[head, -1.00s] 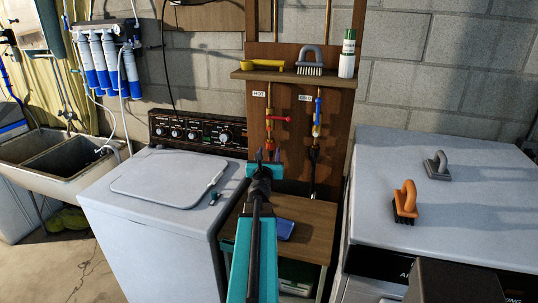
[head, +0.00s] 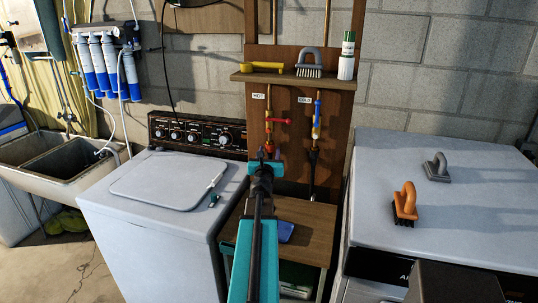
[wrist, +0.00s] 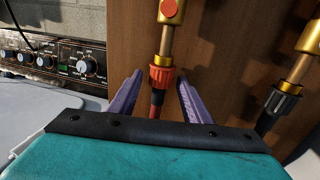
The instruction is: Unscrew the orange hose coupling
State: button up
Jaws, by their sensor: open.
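The orange hose coupling (wrist: 161,78) is a ribbed collar below a brass fitting, with a red hose (wrist: 156,108) running down from it. In the wrist view it stands between the two purple fingers of my open gripper (wrist: 160,88), with a visible gap on each side. The fingertips reach about the coupling's height. Whether the fingers are at the same depth as it is hard to tell. In the head view my gripper (head: 269,153) is in front of the hot pipe and partly hides the coupling (head: 269,142).
A dark coupling (wrist: 283,100) on the cold pipe is to the right. A red valve handle (head: 279,121) is above the orange coupling.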

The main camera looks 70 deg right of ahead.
jog(key=shift+r, duration=0.1)
jog(key=shift+r+p, duration=0.3)
jog(key=shift+r, duration=0.05)
dwell(0.3)
jog(key=c, duration=1.1)
jog(key=shift+o, duration=0.2)
jog(key=shift+w+m+g, duration=0.15)
jog(key=shift+m+g, duration=0.15)
jog(key=shift+g, duration=0.3)
jog(key=shift+m+g, duration=0.3)
